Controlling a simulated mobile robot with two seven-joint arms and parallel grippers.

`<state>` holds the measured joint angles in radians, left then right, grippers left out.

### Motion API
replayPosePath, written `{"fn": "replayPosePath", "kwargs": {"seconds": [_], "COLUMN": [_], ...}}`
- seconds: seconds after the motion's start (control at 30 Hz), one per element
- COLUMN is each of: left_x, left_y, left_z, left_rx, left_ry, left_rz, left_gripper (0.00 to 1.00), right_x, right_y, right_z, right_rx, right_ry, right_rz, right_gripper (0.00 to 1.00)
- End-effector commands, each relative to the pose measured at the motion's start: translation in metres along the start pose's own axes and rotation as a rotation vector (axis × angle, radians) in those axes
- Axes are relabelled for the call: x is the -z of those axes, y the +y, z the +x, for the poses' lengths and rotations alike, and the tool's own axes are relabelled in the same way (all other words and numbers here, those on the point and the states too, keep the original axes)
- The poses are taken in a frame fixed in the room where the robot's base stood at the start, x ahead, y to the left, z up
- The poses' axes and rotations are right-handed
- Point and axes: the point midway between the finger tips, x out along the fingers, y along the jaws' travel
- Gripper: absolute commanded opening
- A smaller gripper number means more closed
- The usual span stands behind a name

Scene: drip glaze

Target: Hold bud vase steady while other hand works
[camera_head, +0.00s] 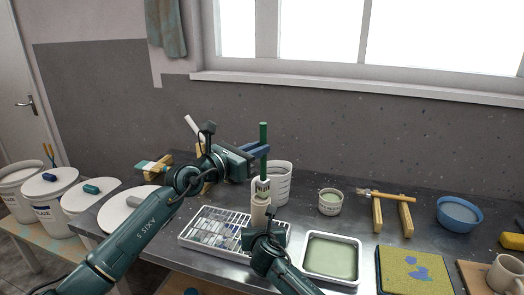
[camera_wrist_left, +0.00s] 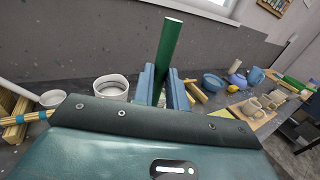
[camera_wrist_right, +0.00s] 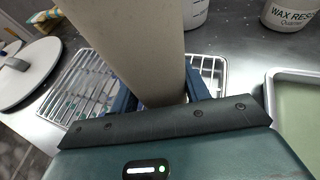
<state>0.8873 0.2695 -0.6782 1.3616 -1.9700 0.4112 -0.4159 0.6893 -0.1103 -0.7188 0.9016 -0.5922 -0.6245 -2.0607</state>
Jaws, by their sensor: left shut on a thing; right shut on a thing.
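The bud vase (camera_head: 259,212), a pale beige narrow body, stands upright in my right gripper (camera_head: 256,236), which is shut on it. In the right wrist view the vase (camera_wrist_right: 135,45) rises between the blue fingers (camera_wrist_right: 165,100), its top out of frame. My left gripper (camera_head: 258,153) is above and shut on a green rod (camera_head: 264,138). The rod (camera_wrist_left: 168,48) also shows between the fingers (camera_wrist_left: 163,90) in the left wrist view. The rod is roughly upright over the vase. Whether its lower end touches the vase is unclear.
A wire rack on a tray (camera_head: 190,238) lies under the vase. A white bucket (camera_head: 281,184) stands close behind. A small jar (camera_head: 330,202), a green-filled tray (camera_head: 332,256) and a brush on wooden rests (camera_head: 385,196) are to the right. A blue bowl (camera_head: 460,213) is farther right.

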Motion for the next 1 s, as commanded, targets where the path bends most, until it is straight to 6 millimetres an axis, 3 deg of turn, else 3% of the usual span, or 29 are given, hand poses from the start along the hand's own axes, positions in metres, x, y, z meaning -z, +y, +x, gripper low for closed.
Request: {"fn": "replayPosePath", "kwargs": {"seconds": [0.5,1.0], "left_x": [0.000,0.001], "left_y": [0.022,0.019], "left_z": [-0.011,-0.020], "left_rx": [-0.001,0.001], "left_ry": [0.004,0.001], "left_rz": [0.000,0.000], "left_gripper": [0.00,0.00], "right_x": [0.001,0.000], "right_y": [0.000,0.000], "right_z": [0.000,0.000], "right_rx": [0.001,0.001], "right_ry": [0.001,0.001], "right_rz": [0.001,0.000], "right_gripper": [0.00,0.00]}}
